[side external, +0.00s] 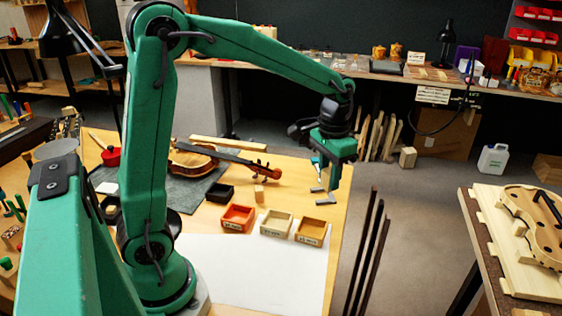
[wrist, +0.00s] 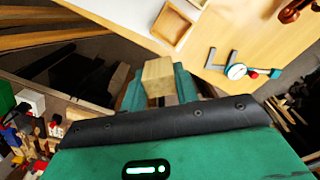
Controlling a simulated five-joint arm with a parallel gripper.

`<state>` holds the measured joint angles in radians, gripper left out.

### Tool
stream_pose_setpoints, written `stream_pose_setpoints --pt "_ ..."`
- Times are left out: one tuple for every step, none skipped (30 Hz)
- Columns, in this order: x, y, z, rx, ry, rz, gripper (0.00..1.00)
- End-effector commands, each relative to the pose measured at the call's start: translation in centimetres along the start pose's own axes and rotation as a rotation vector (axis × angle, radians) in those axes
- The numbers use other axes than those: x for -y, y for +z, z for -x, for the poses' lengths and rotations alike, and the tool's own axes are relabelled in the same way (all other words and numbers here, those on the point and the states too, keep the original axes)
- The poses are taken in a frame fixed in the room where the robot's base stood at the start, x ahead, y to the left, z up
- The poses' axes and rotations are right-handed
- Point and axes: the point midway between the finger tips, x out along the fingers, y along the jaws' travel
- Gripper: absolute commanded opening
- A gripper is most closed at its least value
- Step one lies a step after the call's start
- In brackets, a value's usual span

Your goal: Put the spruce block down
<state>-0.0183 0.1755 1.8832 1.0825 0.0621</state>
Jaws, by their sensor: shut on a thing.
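My gripper (wrist: 158,88) is shut on the spruce block (wrist: 157,78), a pale wooden block between the green jaws in the wrist view. In the side view my gripper (side external: 330,180) points down near the bench's right edge, to the right of the small boxes, and the block cannot be made out there. In the wrist view the block shows against the dark area past the bench edge. I see no surface touching it.
An orange box (side external: 238,218), a pale box (side external: 276,224) and a tan box (side external: 311,232) stand in a row by white paper (side external: 270,270). A gauge with a dial (wrist: 237,72) lies near the gripper. A small wooden block (side external: 259,193) and a violin (side external: 195,158) are behind.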

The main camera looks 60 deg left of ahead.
Motion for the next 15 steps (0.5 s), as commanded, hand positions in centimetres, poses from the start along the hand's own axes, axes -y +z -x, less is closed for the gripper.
stream_pose_setpoints --pt "-0.32 -0.12 0.4 -0.002 0.0 0.015 0.09" --pt "-0.44 -0.15 0.56 -0.002 0.0 0.023 0.09" --pt "-0.58 -0.18 0.73 -0.001 0.0 0.032 0.09" --pt "-0.66 -0.2 0.83 -0.001 0.0 0.037 0.09" --pt "-0.71 -0.21 0.9 0.0 0.0 0.04 0.09" --pt "-0.76 -0.22 0.95 0.0 0.0 0.043 0.09" --pt "-0.77 -0.22 0.97 0.0 0.0 0.045 0.09" --pt "-0.78 -0.22 0.97 0.0 0.0 0.046 0.09" --pt "-0.78 -0.2 0.97 0.0 0.0 0.046 0.09" --pt "-0.8 -0.17 0.95 0.0 0.0 0.047 0.09" --pt "-0.83 -0.13 0.93 0.0 0.0 0.049 0.09" --pt "-0.9 -0.04 0.9 0.001 0.0 0.052 0.09" --pt "-0.98 0.06 0.86 0.001 0.0 0.056 0.09" --pt "-1.08 0.18 0.82 0.001 0.0 0.06 0.09" --pt "-1.23 0.37 0.76 0.001 0.0 0.069 0.09"
